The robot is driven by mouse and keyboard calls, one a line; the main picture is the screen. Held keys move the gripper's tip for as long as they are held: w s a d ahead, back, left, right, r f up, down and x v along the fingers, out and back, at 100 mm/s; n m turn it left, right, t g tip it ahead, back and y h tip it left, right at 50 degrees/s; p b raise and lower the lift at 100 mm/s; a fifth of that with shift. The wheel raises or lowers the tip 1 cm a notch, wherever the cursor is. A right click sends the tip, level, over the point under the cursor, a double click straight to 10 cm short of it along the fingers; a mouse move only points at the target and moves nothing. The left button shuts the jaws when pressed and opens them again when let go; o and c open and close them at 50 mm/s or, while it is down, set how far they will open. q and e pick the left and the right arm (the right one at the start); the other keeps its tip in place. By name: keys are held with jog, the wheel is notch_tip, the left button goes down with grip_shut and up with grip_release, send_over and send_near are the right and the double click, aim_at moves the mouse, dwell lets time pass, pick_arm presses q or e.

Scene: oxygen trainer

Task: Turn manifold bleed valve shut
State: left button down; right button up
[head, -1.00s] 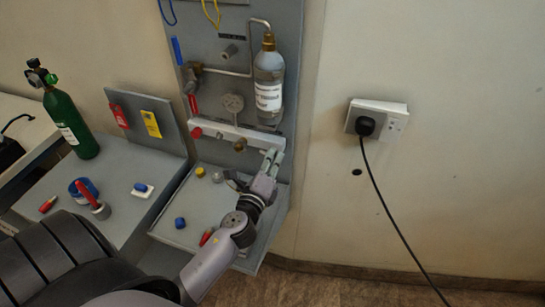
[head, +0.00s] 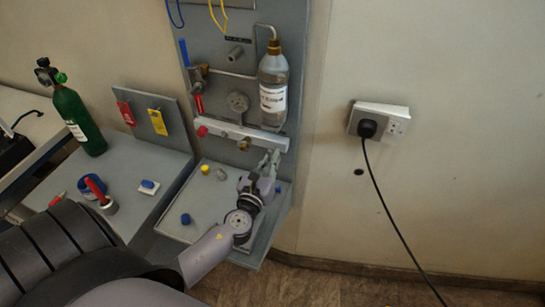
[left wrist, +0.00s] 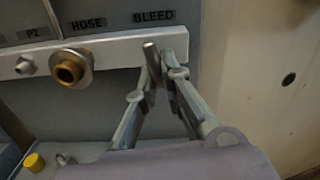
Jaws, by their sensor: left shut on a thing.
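The manifold (head: 223,127) is a pale bar across the lower part of the grey panel. It also shows in the left wrist view (left wrist: 112,52). The bleed valve handle (left wrist: 151,59) is a small dark metal lever at the bar's right end, under the BLEED label (left wrist: 153,17). My left gripper (head: 268,161) is at that right end. In the left wrist view its fingers (left wrist: 161,68) are close together around the handle, shut on it. The valve body is mostly hidden by the fingers. My right gripper is not in view.
A brass hose fitting (left wrist: 70,68) sits left of the handle. A clear bottle (head: 272,88) hangs just above the gripper. A grey tray (head: 205,225) with small caps lies below. A green cylinder (head: 78,118) stands at left. A socket (head: 380,120) with a cable is on the right wall.

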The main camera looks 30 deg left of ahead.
pick_arm(q)
jog(key=shift+a+f+m, duration=0.1)
jog(key=shift+m, duration=0.7)
jog(key=shift+s, duration=0.1)
jog(key=c, duration=1.7)
grip_release()
jog(key=shift+p, duration=0.3)
jog(key=v, duration=1.2)
